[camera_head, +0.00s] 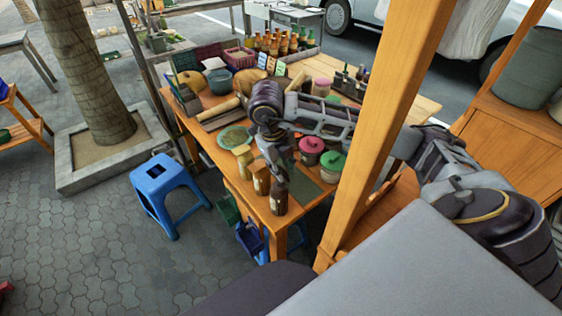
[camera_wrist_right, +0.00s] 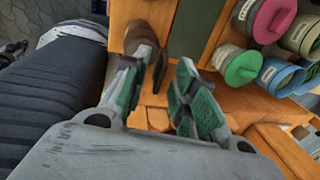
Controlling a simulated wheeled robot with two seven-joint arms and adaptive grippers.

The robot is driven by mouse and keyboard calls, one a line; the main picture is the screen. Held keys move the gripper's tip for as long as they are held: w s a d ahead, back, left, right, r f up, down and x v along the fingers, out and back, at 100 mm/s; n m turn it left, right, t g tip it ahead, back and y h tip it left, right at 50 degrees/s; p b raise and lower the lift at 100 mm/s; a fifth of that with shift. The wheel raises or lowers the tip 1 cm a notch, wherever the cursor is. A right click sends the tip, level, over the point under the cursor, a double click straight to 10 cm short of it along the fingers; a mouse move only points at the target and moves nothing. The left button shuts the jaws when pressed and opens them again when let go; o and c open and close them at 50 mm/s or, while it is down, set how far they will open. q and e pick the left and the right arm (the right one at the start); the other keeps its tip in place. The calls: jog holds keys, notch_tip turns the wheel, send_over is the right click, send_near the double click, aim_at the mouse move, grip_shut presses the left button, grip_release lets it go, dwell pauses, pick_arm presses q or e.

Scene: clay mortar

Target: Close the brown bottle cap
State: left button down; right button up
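The brown bottle (camera_head: 279,200) stands upright near the table's front edge in the head view. In the right wrist view the bottle (camera_wrist_right: 141,36) shows just past the tip of the left-hand finger. A brown piece (camera_wrist_right: 159,70) by it looks like its cap, but I cannot tell how it sits. My right gripper (camera_head: 279,176) points down right above the bottle in the head view. In the right wrist view my right gripper (camera_wrist_right: 158,72) is open, with a gap between its green-padded fingers. I cannot tell whether a finger touches the bottle. My left gripper is not in view.
A jar with a pink lid (camera_head: 311,146) and one with a green lid (camera_head: 332,161) stand right of the bottle. A wooden post (camera_head: 385,110) rises at the table's right. A blue stool (camera_head: 166,188) stands left.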

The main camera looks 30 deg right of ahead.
jog(key=shift+r, duration=0.1)
notch_tip(320, 180, up, 12)
jog(key=a, duration=0.2)
jog(key=shift+f, duration=0.25)
dwell(1.7)
jog(key=shift+a, duration=0.1)
